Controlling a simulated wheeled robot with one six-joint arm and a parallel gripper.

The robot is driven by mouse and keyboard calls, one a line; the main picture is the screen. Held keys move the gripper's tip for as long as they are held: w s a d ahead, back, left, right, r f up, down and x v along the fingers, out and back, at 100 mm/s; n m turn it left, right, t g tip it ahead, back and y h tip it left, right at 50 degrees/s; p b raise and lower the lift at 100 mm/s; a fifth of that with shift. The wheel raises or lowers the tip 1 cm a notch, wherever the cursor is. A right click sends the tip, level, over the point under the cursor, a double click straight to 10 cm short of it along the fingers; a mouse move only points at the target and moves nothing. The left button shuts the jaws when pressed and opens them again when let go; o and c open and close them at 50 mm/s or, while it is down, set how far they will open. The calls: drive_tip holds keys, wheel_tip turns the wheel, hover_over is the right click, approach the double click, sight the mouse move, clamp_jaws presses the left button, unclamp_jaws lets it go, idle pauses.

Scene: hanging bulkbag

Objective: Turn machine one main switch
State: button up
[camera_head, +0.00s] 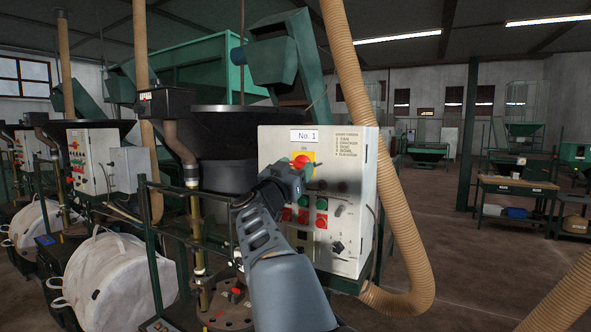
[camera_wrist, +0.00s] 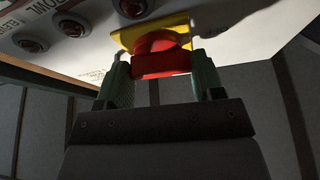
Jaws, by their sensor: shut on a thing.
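The control box of machine one (camera_head: 350,140) is a pale cabinet with a "No. 1" label, right of centre in the head view. Its red main switch (camera_head: 301,161) sits on a yellow plate (camera_head: 312,157) near the top left of the box face. In the wrist view the red switch knob (camera_wrist: 161,58) stands between the two green fingers of my gripper (camera_wrist: 162,80), with the yellow plate (camera_wrist: 124,39) behind it. My gripper (camera_head: 292,176) is shut on the knob. The arm partly covers the lower left of the box in the head view.
Red and green buttons (camera_head: 321,204) and a black selector (camera_head: 337,247) lie lower on the box. Indicator lamps (camera_wrist: 75,26) are close beside the gripper. A ribbed hose (camera_head: 385,180) hangs right of the box. White bulk bags (camera_head: 115,280) stand left. The floor at right is mostly open.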

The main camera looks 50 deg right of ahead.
drive_tip(key=m+g, duration=0.1)
drive_tip(key=m, duration=0.1)
drive_tip(key=m+g, duration=0.1)
drive_tip(key=m, duration=0.2)
drive_tip(key=shift+w+g, duration=0.15)
drive_tip(key=shift+g, duration=0.15)
drive_tip(key=m+g, duration=0.1)
drive_tip(key=m, duration=0.2)
drive_tip(key=m+g+y+p, duration=0.1)
drive_tip(key=m, duration=0.2)
drive_tip(key=shift+r+g, duration=0.15)
drive_tip(key=shift+g, duration=0.15)
drive_tip(key=m, duration=0.2)
drive_tip(key=m+g+y+p, duration=0.1)
drive_tip(key=m, duration=0.2)
drive_tip(key=shift+w+r+y, duration=0.1)
drive_tip(key=shift+y, duration=0.2)
drive_tip(key=shift+r+m+g+y+p, duration=0.1)
drive_tip(key=shift+m+g+y+p, duration=0.45)
drive_tip(key=shift+m, duration=1.55)
drive_tip(key=shift+m+y, duration=0.25)
drive_tip(key=shift+m, duration=0.05)
drive_tip(key=o, duration=0.6)
drive_tip(key=shift+o, duration=0.2)
drive_tip(key=shift+a, duration=0.1)
drive_tip(key=w+a+b, duration=0.2)
drive_tip(key=a, duration=1.1)
drive_tip(key=shift+a, duration=0.3)
